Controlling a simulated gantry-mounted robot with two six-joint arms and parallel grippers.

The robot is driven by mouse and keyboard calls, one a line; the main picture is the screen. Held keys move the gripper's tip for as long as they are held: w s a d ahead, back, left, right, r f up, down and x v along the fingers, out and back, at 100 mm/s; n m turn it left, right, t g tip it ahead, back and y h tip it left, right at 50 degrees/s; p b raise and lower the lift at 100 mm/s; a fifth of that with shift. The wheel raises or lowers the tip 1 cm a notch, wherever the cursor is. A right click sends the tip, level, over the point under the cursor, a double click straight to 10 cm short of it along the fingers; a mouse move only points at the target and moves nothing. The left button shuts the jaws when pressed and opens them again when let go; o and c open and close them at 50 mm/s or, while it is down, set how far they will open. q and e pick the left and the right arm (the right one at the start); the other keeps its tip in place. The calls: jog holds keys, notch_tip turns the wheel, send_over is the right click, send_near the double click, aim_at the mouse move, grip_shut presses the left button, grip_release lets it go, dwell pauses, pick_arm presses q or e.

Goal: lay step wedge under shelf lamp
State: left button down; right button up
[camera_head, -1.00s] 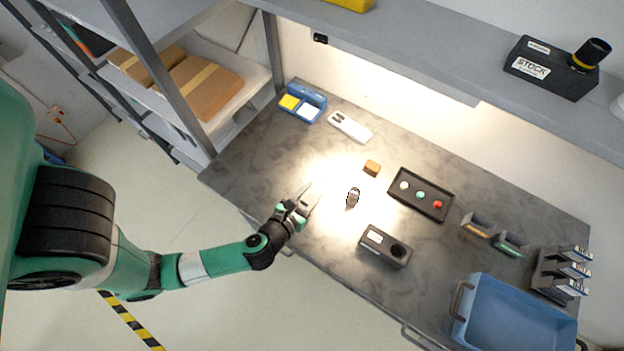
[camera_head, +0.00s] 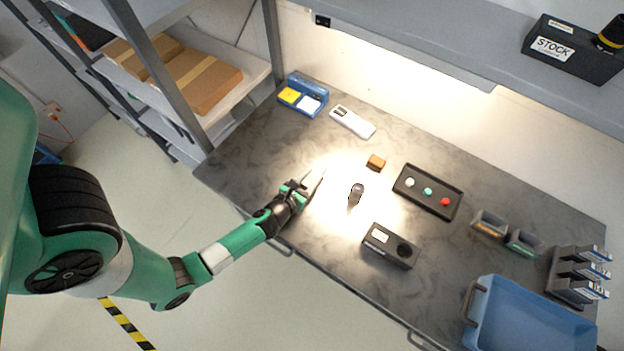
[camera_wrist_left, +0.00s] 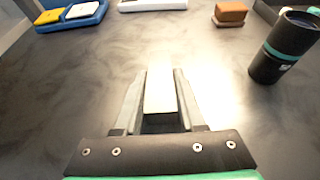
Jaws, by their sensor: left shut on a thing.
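My left gripper (camera_head: 308,186) is shut on a pale, narrow, flat piece, which I take to be the step wedge (camera_wrist_left: 160,92). It sticks out between the fingers, above the bench at the left edge of a bright pool of light. In the left wrist view the gripper (camera_wrist_left: 158,100) points forward over the bench. The shelf lamp itself is hidden under the grey shelf (camera_head: 420,42); its glow shows on the wall and bench (camera_head: 333,212). My right gripper is not in view.
A dark cylinder (camera_head: 356,193) stands close right of the gripper, with a brown block (camera_head: 376,162) behind it. A black box (camera_head: 389,246), a tray with coloured knobs (camera_head: 428,206) and a blue bin (camera_head: 475,318) lie farther right. The bench left of the gripper is clear.

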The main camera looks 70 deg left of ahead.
pick_arm(q)
jog(key=shift+w, duration=0.1)
jog(key=shift+c, duration=2.4)
grip_release()
jog(key=shift+r, duration=0.2)
jog(key=v, duration=1)
jog(key=shift+s+d+f, duration=0.2)
jog(key=shift+s+d, duration=0.1)
jog(key=shift+s+d+r, duration=0.3)
jog(key=shift+s+r, duration=0.1)
jog(key=shift+s, duration=0.15)
